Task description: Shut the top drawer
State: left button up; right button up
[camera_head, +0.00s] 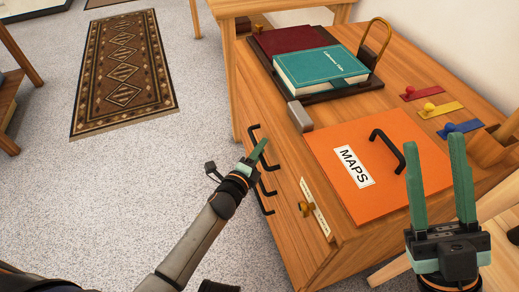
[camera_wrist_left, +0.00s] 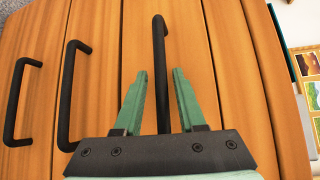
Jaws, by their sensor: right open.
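The wooden cabinet (camera_head: 290,230) has several drawer fronts with black bar handles on its left side. The top drawer's handle (camera_head: 254,131) is partly hidden behind my left gripper (camera_head: 262,150). In the left wrist view, my left gripper (camera_wrist_left: 163,72) has its two green fingers apart, with the black handle (camera_wrist_left: 158,45) standing between them and gaps visible on both sides. I cannot tell whether the top drawer sticks out from the cabinet. My right gripper (camera_head: 445,145) is open and empty, over the cabinet's near right corner.
On the cabinet top lie an orange MAPS panel (camera_head: 385,165) with a black handle, a teal book (camera_head: 320,68), a maroon book (camera_head: 290,40) and coloured knobbed plates (camera_head: 440,108). A patterned rug (camera_head: 123,70) lies on the open floor at left.

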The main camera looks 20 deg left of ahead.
pick_arm(q)
jog(key=shift+w+r, duration=0.1)
jog(key=shift+r, duration=0.25)
jog(key=shift+s, duration=0.55)
jog(key=p+v, duration=0.2)
jog(key=v, duration=0.9)
jog(key=shift+s+a+p, duration=0.2)
jog(key=shift+s+p, duration=0.05)
jog(key=shift+p, duration=0.15)
pick_arm(e)
jog(key=w+d+f+m+h, duration=0.1)
jog(key=w+f+m+h, duration=0.3)
jog(key=w+f+h, duration=0.1)
jog(key=shift+f+m+h, duration=0.15)
jog(key=shift+m+h, duration=0.15)
jog(key=shift+h, duration=0.3)
pick_arm(q)
jog(key=shift+f, duration=0.2)
pick_arm(e)
jog(key=shift+s, duration=0.1)
